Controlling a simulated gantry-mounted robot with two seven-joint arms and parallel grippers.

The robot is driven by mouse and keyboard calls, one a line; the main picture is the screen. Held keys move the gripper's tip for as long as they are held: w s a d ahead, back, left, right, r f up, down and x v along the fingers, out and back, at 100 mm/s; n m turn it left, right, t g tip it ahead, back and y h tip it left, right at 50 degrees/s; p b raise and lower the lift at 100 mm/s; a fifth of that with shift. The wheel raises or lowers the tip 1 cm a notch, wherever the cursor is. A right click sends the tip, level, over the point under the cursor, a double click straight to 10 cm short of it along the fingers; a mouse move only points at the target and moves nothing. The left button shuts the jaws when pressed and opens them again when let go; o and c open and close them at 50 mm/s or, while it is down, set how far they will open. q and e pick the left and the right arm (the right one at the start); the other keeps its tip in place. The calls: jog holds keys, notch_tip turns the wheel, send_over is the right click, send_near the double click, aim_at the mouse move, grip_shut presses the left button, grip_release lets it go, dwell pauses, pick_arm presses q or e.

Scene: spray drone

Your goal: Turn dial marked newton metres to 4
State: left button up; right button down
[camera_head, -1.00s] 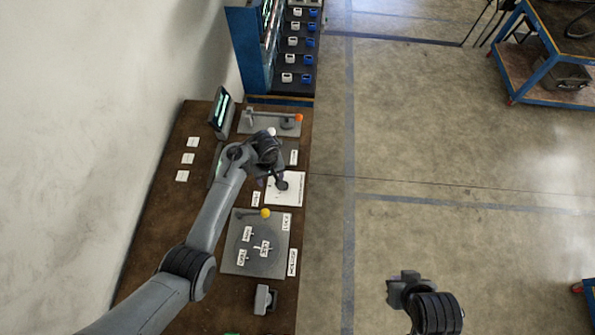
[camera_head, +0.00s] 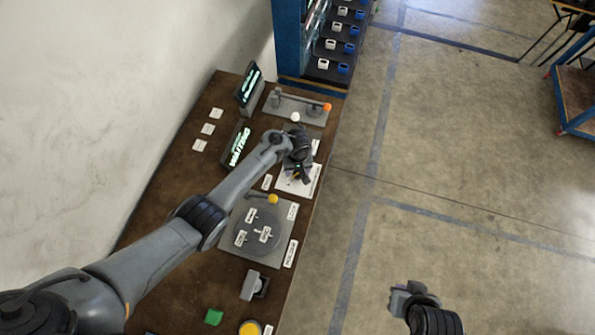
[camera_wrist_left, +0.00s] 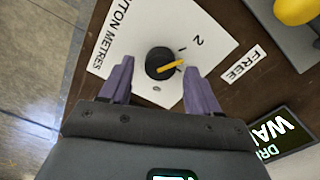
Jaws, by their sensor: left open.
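The newton metres dial is a black round knob (camera_wrist_left: 160,60) with a yellow pointer, on a white plate (camera_wrist_left: 118,40) lettered "...TON METRES". In the left wrist view the pointer points right, just below the 1 mark; a 2 is further along, and other marks are hidden. My left gripper (camera_wrist_left: 158,66) is open, its purple fingers on either side of the knob; I cannot tell whether they touch it. In the head view my left gripper (camera_head: 299,176) covers most of the white plate (camera_head: 312,184). My right gripper (camera_head: 405,292) hangs over the floor, its jaws unclear.
A grey panel (camera_head: 284,234) with a yellow-knobbed lever stands nearer on the brown bench (camera_head: 180,185). A grey panel with an orange-tipped lever (camera_head: 326,107) lies beyond. Display screens (camera_head: 249,84) stand at the back. A FREE label (camera_wrist_left: 241,64) lies beside the dial plate.

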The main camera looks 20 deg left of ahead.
pick_arm(q)
jog(key=shift+f, duration=0.5)
jog(key=c, duration=1)
jog(key=shift+c, duration=0.2)
